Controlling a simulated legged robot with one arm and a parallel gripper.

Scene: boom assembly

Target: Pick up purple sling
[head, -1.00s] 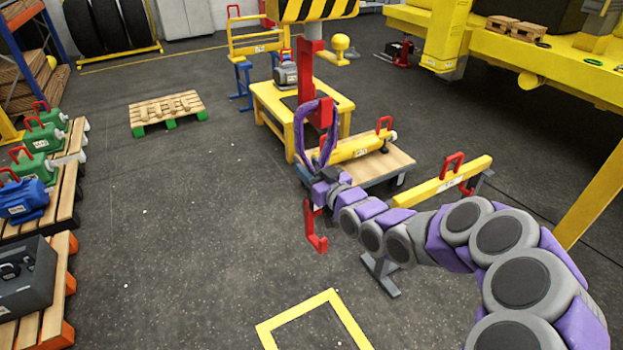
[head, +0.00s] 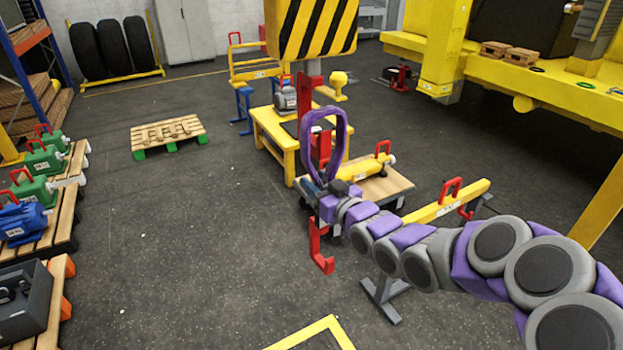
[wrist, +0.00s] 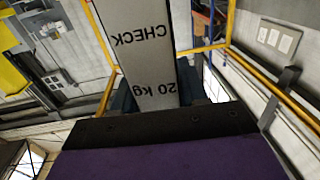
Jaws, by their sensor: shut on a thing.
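The purple sling (head: 345,145) stands up as a tall upright loop above my gripper (head: 326,188) in the head view. My gripper is shut on the lower end of the loop. The loop overlaps the red bar of the crane hook in the picture; I cannot tell whether they touch. In the wrist view, a pale strip (wrist: 143,50) printed "CHECK" and "20 kg" rises beyond the dark edge of my gripper. The sling's purple band is not clear there. The fingertips are too small to make out in the head view.
A black-and-yellow crane block (head: 312,30) hangs above, with a red bar (head: 304,95) below it. A red hook (head: 320,248) shows just under my gripper. A yellow table (head: 275,130) and a yellow beam (head: 450,203) stand nearby.

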